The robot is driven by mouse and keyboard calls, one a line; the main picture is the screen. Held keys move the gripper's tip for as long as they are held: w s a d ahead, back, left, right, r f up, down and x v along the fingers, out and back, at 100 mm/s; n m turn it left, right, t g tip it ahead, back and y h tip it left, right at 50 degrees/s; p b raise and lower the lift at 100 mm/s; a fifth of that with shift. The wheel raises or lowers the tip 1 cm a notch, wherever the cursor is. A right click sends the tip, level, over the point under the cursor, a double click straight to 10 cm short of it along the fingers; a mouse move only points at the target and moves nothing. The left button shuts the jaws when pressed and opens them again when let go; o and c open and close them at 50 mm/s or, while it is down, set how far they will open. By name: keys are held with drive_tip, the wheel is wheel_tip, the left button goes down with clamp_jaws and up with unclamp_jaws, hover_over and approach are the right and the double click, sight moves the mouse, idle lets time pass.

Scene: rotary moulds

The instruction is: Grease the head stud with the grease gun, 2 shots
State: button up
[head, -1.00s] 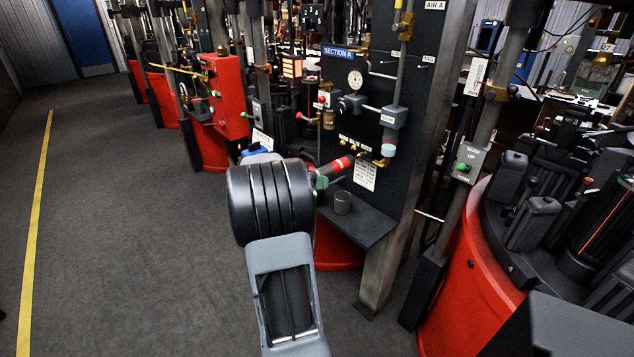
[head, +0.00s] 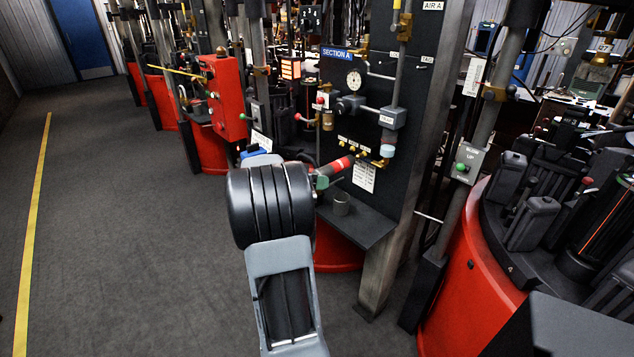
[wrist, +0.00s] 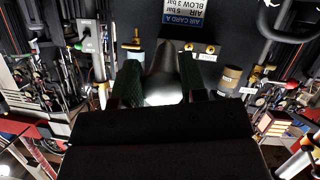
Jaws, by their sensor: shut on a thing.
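Several small brass studs (head: 352,144) stand in a row on the panel under small labels; two brass studs show in the wrist view (wrist: 188,47). I cannot read which is the head stud. The gun's front end is close to the panel; whether it touches a stud I cannot tell.
A gauge (head: 354,79), valves and pipes crowd the panel above. A steel post (head: 408,220) stands right of it. Open floor (head: 140,220) lies to the left.

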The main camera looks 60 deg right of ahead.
drive_tip(key=shift+w+a, duration=0.15)
drive_tip(key=shift+a, duration=0.2)
drive_tip(key=w+a+b, duration=0.2)
drive_tip(key=a+b, duration=0.3)
drive_tip(key=a, duration=0.1)
drive_tip(key=shift+a, duration=0.3)
drive_tip(key=shift+w, duration=0.1)
idle(0.3)
